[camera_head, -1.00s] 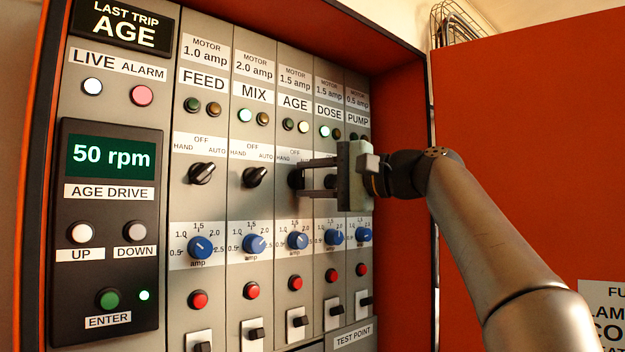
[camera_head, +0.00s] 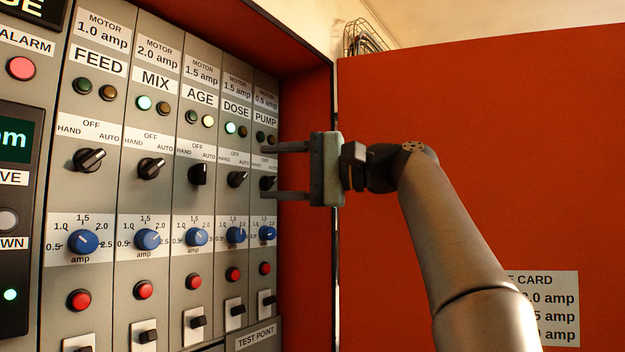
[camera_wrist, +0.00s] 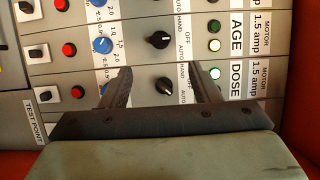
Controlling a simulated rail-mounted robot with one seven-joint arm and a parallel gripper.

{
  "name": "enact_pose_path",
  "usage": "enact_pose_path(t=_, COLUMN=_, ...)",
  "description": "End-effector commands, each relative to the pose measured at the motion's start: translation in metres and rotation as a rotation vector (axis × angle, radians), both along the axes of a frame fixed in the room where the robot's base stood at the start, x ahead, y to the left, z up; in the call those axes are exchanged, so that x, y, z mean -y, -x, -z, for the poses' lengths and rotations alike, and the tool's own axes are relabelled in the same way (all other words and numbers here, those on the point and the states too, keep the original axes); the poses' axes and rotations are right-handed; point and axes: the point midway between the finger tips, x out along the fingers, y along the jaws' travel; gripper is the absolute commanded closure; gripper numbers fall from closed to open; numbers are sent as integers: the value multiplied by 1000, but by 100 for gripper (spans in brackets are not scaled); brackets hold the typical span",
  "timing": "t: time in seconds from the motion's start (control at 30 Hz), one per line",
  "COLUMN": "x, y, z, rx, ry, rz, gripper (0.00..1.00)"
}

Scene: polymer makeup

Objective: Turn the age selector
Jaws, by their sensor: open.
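The age selector (camera_head: 198,174) is a black knob in the AGE column, under its HAND, OFF and AUTO marks. It stands upright, toward OFF, while the feed, mix and dose knobs lean toward AUTO. The wrist view also shows the age selector (camera_wrist: 158,39). My gripper (camera_head: 270,172) is open and empty. It is off to the right of the age selector and appears clear of the panel. In the wrist view its fingers (camera_wrist: 162,75) frame the dose selector (camera_wrist: 163,85), with the age selector just beyond. The AGE column's right lamp (camera_head: 208,121) glows yellowish.
The mix selector (camera_head: 151,168) and dose selector (camera_head: 237,179) flank the age selector. Blue amp dials (camera_head: 197,237) and red buttons (camera_head: 193,282) sit below. The orange cabinet side wall (camera_head: 305,260) and open door (camera_head: 500,150) bound the right.

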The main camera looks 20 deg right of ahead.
Motion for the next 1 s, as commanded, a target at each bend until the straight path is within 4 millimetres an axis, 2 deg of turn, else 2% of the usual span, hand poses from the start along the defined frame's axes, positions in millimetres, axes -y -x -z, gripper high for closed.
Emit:
enact_pose_path(t=0.03, x=12, y=5, z=1, rx=1, ry=0, rz=6, gripper=44)
enact_pose_path(t=0.1, x=24, y=12, z=1, rx=0, ry=0, rz=4, gripper=44)
enact_pose_path(t=0.33, x=49, y=25, z=0, rx=0, ry=1, rz=2, gripper=44)
enact_pose_path(t=1.0, x=51, y=24, z=4, rx=-9, ry=7, rz=7, gripper=44)
